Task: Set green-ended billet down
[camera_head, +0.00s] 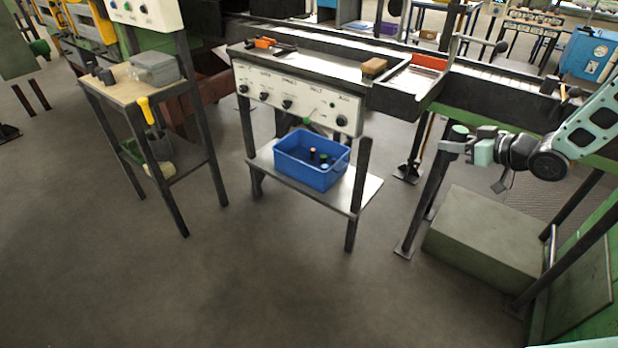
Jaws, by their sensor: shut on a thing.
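My gripper (459,145) reaches in from the right side of the picture and is shut on the green-ended billet (460,130). The billet's green end faces up above the fingers, and its lower part is hidden or blends with the dark post behind it. The gripper holds it in front of the long dark conveyor bench, to the right of the control table. The blue bin (290,163) stands on the control table's lower shelf, left of my gripper, with several dark billets (313,154) upright inside.
A green box (485,238) stands on the floor below my gripper. A side table (125,88) stands left. Floor in front is clear.

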